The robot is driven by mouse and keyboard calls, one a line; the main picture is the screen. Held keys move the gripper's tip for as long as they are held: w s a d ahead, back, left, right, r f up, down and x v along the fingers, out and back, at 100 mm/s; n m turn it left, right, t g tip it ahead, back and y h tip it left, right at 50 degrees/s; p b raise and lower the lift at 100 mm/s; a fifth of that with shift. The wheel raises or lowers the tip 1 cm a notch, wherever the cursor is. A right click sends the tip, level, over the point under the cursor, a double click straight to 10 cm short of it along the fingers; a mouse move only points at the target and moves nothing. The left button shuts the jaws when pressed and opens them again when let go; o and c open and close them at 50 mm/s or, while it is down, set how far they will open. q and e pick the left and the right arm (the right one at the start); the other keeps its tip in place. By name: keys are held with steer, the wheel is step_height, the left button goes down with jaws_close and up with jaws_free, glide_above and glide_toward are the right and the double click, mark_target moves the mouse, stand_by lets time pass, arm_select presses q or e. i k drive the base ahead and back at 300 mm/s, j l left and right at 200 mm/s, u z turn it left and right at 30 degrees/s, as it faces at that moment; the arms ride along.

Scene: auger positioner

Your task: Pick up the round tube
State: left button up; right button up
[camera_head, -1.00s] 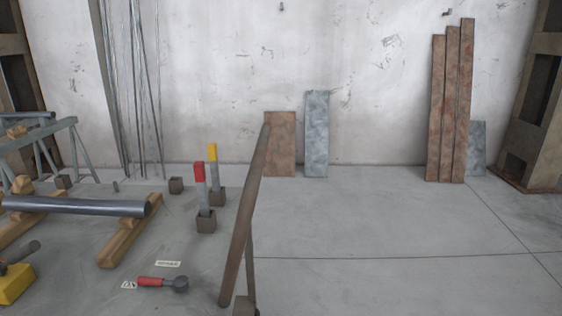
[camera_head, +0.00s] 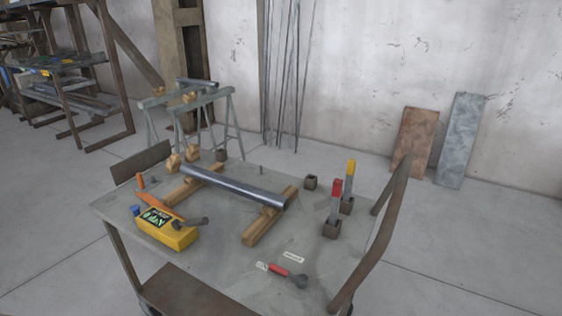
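The round tube (camera_head: 234,187) is a long, smooth grey metal pipe. It lies across two wooden blocks, the left block (camera_head: 192,186) and the right block (camera_head: 268,222), on top of a grey cart (camera_head: 208,262). It slopes from upper left to lower right in the picture. Neither of my grippers shows in the head view.
A yellow device (camera_head: 168,232), a red-handled tool (camera_head: 287,274) and two upright bars, red-topped (camera_head: 335,205) and yellow-topped (camera_head: 349,180), are on the cart. Brown rails (camera_head: 378,240) rise at its right end. Grey trestles (camera_head: 187,105) stand behind. Floor at right is clear.

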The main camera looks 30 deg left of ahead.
mark_target(272, 199)
steer(key=u, duration=1.2)
steer(key=i+j+z, duration=0.15)
steer(key=j+z, duration=0.3)
steer(key=i+j+z, duration=0.1)
steer(key=j+z, duration=0.2)
steer(key=z, duration=0.15)
